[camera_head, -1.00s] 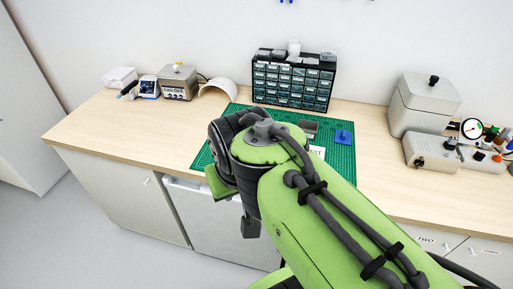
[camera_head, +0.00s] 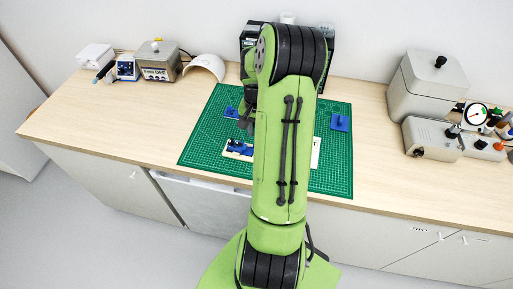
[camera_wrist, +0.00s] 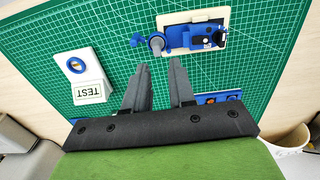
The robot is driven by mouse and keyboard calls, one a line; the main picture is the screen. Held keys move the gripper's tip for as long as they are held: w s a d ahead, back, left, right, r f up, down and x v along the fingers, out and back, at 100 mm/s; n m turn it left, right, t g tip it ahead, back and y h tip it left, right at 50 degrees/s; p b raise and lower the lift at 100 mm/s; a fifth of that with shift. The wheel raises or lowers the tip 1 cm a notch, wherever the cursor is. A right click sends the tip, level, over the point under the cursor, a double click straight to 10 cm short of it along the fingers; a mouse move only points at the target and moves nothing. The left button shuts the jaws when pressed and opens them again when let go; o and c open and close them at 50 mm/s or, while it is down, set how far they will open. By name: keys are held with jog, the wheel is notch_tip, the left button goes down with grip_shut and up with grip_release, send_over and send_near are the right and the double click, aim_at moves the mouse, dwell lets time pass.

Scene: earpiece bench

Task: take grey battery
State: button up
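A grey round piece (camera_wrist: 157,42) stands at the end of a blue part (camera_wrist: 138,41) in the wrist view, beside a cream tray (camera_wrist: 172,50). It may be the grey battery; I cannot tell for sure. The tray carries a blue device (camera_wrist: 203,36) and also shows in the head view (camera_head: 228,154). My gripper (camera_wrist: 160,66) is open and empty, its two dark fingers apart above the green mat and pointing towards the grey piece. In the head view my arm hides the middle of the mat.
The green cutting mat (camera_head: 205,140) lies on the wooden bench (camera_head: 120,110). A white TEST block (camera_wrist: 91,90) with a blue ring, a blue block (camera_head: 340,122) and another blue piece (camera_head: 231,113) are on the mat. A drawer cabinet (camera_head: 249,34) stands behind my arm.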

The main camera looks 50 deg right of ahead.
jog(key=f, duration=0.6)
jog(key=shift+s+a+f, duration=0.1)
jog(key=shift+s+f, duration=0.1)
jog(key=shift+s, duration=0.05)
jog(key=shift+a, duration=0.1)
jog(key=shift+c, duration=0.4)
jog(key=shift+r, duration=0.1)
grip_shut()
